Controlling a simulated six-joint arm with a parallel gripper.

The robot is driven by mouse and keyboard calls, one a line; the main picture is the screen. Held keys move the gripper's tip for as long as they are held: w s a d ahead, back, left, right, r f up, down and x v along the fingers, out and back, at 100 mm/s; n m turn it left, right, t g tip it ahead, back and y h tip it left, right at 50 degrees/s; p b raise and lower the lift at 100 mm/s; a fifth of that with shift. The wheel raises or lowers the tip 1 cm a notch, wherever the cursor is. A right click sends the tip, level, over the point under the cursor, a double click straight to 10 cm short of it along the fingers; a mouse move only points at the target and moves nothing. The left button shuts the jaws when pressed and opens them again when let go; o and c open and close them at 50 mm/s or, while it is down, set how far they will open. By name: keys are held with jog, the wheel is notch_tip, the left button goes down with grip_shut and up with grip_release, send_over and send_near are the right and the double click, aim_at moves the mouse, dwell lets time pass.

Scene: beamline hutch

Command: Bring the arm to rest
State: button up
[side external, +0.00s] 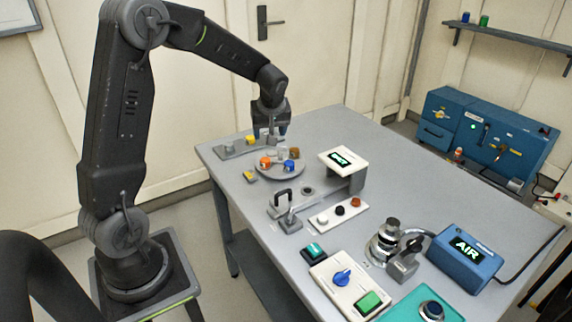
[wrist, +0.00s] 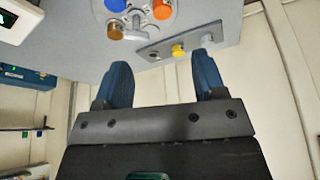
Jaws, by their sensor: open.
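My gripper (side external: 271,132) hangs at the end of my raised, bent arm, over the far left end of the table (side external: 400,160). It is near a grey plate (side external: 226,153) with a yellow piece (side external: 250,139) on it. In the wrist view my gripper (wrist: 162,66) shows two blue fingers spread apart, with nothing between them. The yellow piece (wrist: 178,50) shows beyond the gap. From the side I cannot tell the exact height of the fingertips above the plate.
A round grey tray (side external: 283,174) with orange, blue, brown and grey pieces stands close to my gripper. The wall (side external: 215,100) is behind.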

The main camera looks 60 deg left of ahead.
jog(key=s+d+r+m+t+h, duration=0.1)
jog(key=s+d+r+m, duration=0.25)
jog(key=d, duration=0.25)
jog(key=s+d+r+m+t, duration=0.1)
jog(key=s+d+r+m, duration=0.1)
jog(key=s+d+r, duration=0.3)
jog(key=s+d+r+m+t+h, duration=0.2)
jog(key=s+d+m+h, duration=0.1)
jog(key=s+d+m, duration=0.6)
jog(key=s+d, duration=0.3)
jog(key=shift+d, duration=0.35)
